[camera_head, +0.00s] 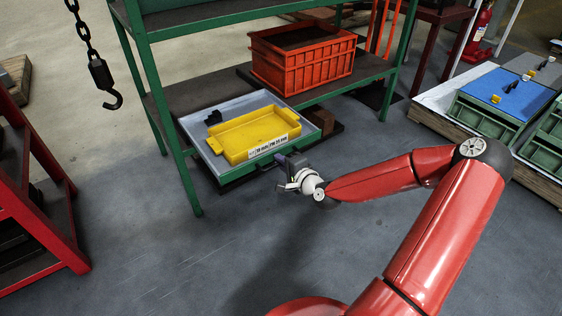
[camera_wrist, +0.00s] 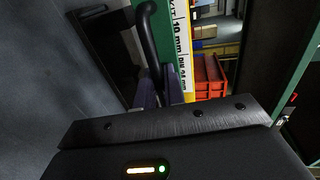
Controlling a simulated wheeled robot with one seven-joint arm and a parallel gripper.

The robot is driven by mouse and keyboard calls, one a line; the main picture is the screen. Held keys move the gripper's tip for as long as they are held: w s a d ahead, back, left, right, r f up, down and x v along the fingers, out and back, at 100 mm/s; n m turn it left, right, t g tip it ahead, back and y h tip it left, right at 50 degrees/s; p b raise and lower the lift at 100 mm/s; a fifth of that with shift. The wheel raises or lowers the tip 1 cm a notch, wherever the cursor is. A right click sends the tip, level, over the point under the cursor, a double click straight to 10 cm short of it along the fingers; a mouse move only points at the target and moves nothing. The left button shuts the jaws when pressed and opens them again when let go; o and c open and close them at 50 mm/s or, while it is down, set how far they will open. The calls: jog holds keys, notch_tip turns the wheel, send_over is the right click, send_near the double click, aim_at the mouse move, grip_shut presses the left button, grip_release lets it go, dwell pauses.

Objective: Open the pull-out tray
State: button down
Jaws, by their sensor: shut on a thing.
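The pull-out tray (camera_head: 190,124) has a grey inside and a green front. It sticks out from the low level of the green rack. A yellow bin (camera_head: 235,137) with a white label and a small black object (camera_head: 213,117) lie in it. My gripper (camera_head: 284,161) is at the tray's front, at the end of my red arm. In the wrist view, my gripper's fingers (camera_wrist: 161,88) are shut on the dark curved handle (camera_wrist: 147,35), with the green front and label just beyond. The fingers hide part of the handle.
The green rack (camera_head: 180,160) has a leg just left of the tray. An orange crate (camera_head: 300,62) sits on its shelf. A chain hook (camera_head: 108,85) hangs at left, near a red rack (camera_head: 50,215). Green trays (camera_head: 485,118) stand at right. Floor before the tray is clear.

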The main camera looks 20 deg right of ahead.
jog(key=c, duration=1.8)
grip_release()
jog(key=shift+c, duration=0.2)
jog(key=p+v, duration=0.1)
jog(key=v, duration=0.6)
jog(key=shift+s+d, duration=0.15)
jog(key=shift+s, duration=0.25)
jog(key=s+a+n+g+h+p, duration=0.2)
jog(key=s+n+g+h+p, duration=0.1)
jog(key=s+n+g, duration=0.45)
jog(key=s+a+r+n+p, duration=0.1)
jog(key=s+r+n, duration=0.1)
jog(key=s+r, duration=0.3)
jog(key=s+a+r+n+g+h+p, duration=0.1)
jog(key=s+r, duration=0.5)
jog(key=r, duration=0.7)
jog(key=s+a+r+n+g+p, duration=0.1)
jog(key=s+a+r+n, duration=0.2)
jog(key=s+r, duration=0.3)
notch_tip(320, 180, up, 3)
jog(key=shift+s+a+f+n+h+p, duration=0.1)
jog(key=shift+s+a+n+h+p, duration=0.15)
jog(key=shift+n+h+p, duration=0.15)
